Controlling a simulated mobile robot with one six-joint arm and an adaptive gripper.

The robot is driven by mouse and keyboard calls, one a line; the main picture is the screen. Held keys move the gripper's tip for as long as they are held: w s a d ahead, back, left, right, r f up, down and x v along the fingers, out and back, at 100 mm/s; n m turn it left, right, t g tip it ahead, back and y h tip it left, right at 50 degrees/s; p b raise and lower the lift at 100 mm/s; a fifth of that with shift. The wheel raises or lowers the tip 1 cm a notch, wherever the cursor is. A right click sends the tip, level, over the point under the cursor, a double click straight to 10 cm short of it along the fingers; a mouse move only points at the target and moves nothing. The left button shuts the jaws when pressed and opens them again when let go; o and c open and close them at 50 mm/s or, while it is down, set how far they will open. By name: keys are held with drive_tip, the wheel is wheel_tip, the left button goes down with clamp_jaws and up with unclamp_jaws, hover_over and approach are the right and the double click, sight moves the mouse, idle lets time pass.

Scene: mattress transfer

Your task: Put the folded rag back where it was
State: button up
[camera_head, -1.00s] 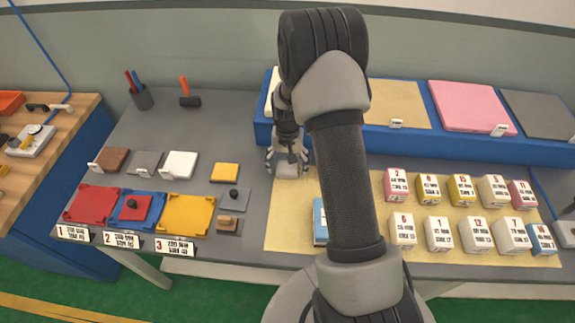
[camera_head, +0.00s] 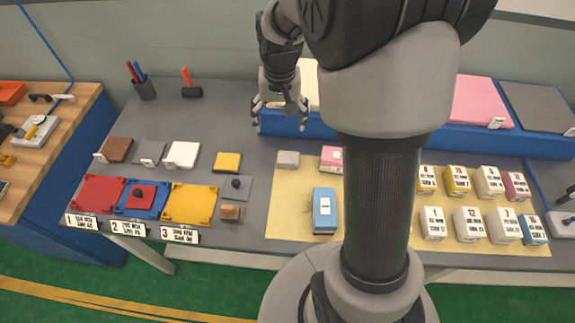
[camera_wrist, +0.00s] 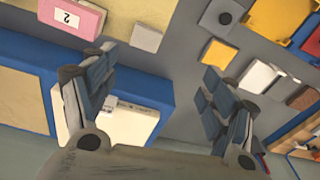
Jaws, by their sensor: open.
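A small light-grey folded block, which looks like the folded rag (camera_head: 288,159), lies flat at the upper left corner of the tan mat (camera_head: 290,215). It also shows in the wrist view (camera_wrist: 147,37), beyond my fingertips, with nothing touching it. My gripper (camera_head: 280,118) is open and empty, raised above and behind the rag, in front of the blue raised shelf (camera_head: 315,128). In the wrist view my gripper (camera_wrist: 155,80) has its fingers spread wide with only bench and shelf between them. My arm hides the middle of the mat.
A blue box (camera_head: 325,212) and a pink box (camera_head: 331,158) stand on the mat, with several numbered boxes to the right. Coloured trays (camera_head: 190,205) and small pads lie on the left. The grey bench (camera_head: 225,120) behind them is mostly clear.

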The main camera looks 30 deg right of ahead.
drive_tip(key=s+a+r+n+t, duration=0.25)
drive_tip(key=s+a+r, duration=0.45)
drive_tip(key=s+r, duration=0.4)
drive_tip(key=s+a+r+n, duration=0.1)
drive_tip(key=s+a+n, duration=0.1)
drive_tip(key=s, duration=0.9)
drive_tip(key=shift+s+a+r+n+t, duration=0.25)
drive_tip(key=shift+a+n+t, duration=0.1)
drive_tip(key=shift+a+t, duration=0.1)
drive_tip(key=shift+f+b, duration=0.75)
